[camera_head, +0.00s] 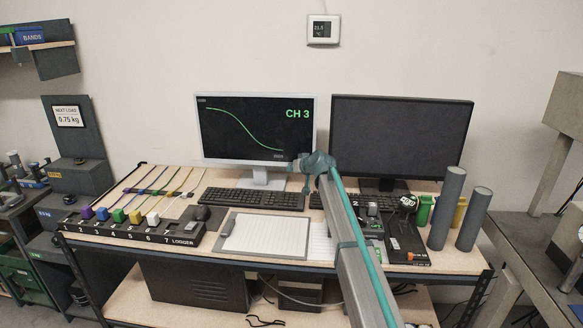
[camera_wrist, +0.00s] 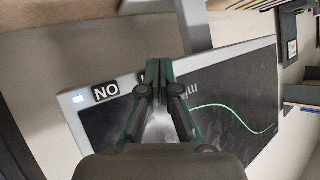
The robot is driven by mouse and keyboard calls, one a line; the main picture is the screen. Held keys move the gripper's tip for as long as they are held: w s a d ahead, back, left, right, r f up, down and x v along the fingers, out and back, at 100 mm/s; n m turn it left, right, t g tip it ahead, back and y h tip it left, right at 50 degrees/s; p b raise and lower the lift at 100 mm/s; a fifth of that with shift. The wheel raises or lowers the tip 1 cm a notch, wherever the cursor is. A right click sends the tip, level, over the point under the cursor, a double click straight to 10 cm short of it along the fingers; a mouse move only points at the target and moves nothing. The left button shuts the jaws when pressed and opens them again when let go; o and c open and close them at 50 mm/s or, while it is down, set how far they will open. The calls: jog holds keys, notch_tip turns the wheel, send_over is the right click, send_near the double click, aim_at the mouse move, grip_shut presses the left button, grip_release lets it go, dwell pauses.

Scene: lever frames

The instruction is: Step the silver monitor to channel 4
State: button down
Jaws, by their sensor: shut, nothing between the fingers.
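The silver monitor (camera_head: 255,130) stands at the back left of the desk, its dark screen showing "CH 3" and a green curve. My gripper (camera_head: 301,163) is at its lower right corner. In the wrist view the monitor (camera_wrist: 225,130) appears upside down, its stand at the top. My gripper (camera_wrist: 159,68), shut and empty, is at its lower bezel, over a dark label that it partly hides. I cannot tell whether the fingertips touch the bezel.
A black monitor (camera_head: 400,135) with a dark screen stands to the right. A keyboard (camera_head: 253,198), a clipboard (camera_head: 263,234) and a numbered rack of coloured blocks (camera_head: 128,226) lie on the desk. Two grey cylinders (camera_head: 473,219) stand at the right end.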

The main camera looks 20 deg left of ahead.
jog(key=shift+w+a, duration=0.1)
jog(key=shift+w, duration=0.3)
jog(key=shift+s+b, duration=0.2)
jog(key=shift+b, duration=0.1)
dwell(0.4)
jog(key=shift+s+d, duration=0.25)
jog(key=shift+s, duration=0.35)
jog(key=s, duration=0.2)
jog(key=s+d+b, duration=0.1)
jog(key=s, duration=0.1)
jog(key=shift+s+d, duration=0.15)
jog(key=shift+s, duration=0.25)
jog(key=shift+s+f, duration=0.1)
dwell(0.6)
